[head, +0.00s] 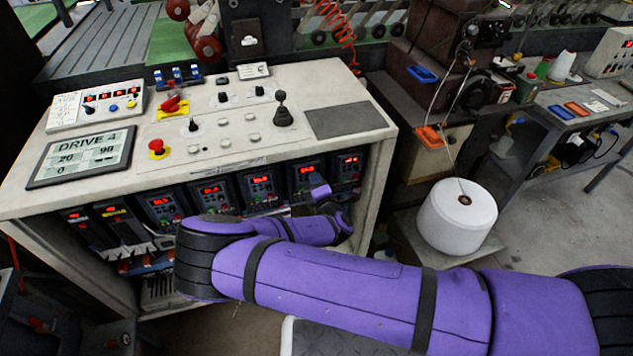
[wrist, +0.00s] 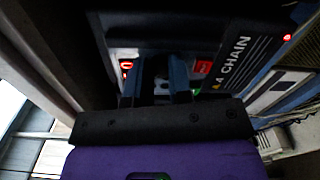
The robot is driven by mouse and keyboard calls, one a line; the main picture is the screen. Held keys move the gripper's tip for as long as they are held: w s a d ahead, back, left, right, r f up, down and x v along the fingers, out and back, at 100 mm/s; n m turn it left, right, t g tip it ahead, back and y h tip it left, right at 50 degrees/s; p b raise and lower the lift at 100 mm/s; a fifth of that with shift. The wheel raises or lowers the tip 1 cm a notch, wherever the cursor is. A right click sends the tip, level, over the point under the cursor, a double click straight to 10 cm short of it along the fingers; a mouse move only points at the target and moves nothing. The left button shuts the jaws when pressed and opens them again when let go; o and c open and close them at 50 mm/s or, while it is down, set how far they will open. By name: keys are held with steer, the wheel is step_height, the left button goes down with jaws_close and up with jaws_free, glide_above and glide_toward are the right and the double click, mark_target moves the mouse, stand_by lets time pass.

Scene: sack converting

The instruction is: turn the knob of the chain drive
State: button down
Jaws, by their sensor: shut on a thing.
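The chain drive (wrist: 205,47) is a dark box behind my gripper (wrist: 162,80) in the wrist view. Its label (wrist: 235,62) reads "4 CHAIN" in white. The fingers are shut on the knob (wrist: 161,87) on the drive's face; only a small grey part of it shows between them. The knob's pointer and angle cannot be read. In the head view my purple arm reaches to the row of drives under the console top, and my wrist covers the fingers and the knob. A screen (head: 80,158) on the console reads "DRIVE 4", with 20, 90 and 0 below.
Other drives with red displays, such as one (head: 162,207) to the left, stand close beside. The console top (head: 235,100) overhangs them and carries a red stop button (head: 157,147) and a black joystick (head: 283,110). A white thread spool (head: 457,220) stands to the right.

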stand_by(0.3)
steer(key=c, duration=1)
jaws_free()
steer(key=shift+c, duration=0.2)
steer(key=v, duration=1)
steer(key=shift+s, duration=0.4)
steer(key=shift+d+r, duration=0.1)
